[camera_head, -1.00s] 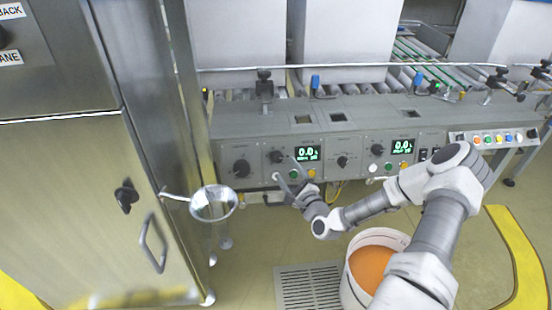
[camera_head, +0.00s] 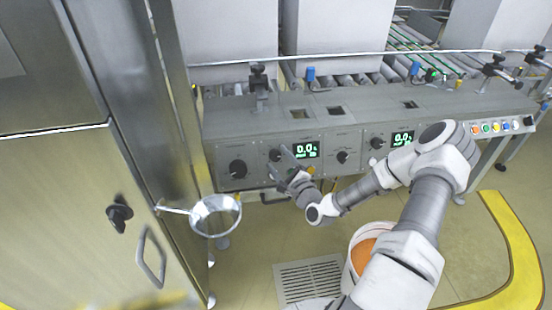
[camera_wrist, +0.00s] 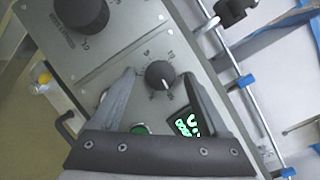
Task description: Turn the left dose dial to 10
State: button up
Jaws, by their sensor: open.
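The left dose dial (camera_head: 275,155) is a small black knob on the grey panel, left of a green display (camera_head: 306,150) that reads 0.0. In the wrist view the dial (camera_wrist: 159,74) shows a white pointer mark and sits between my fingertips, with a gap on each side. My gripper (camera_head: 278,159) is open in front of the panel at the dial; it also shows in the wrist view (camera_wrist: 159,79). I cannot tell how far the tips are from the panel face.
A larger black knob (camera_head: 237,169) is left of the dial. A second unit with its own knob (camera_head: 377,143) and display (camera_head: 402,138) is to the right. A green button (camera_wrist: 140,129) lies between my fingers. A metal ring funnel (camera_head: 215,216) stands out from the steel cabinet at left.

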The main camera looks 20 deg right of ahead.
grip_shut()
dwell(0.5)
jog(key=shift+r+n, duration=0.1)
jog(key=shift+n, duration=0.2)
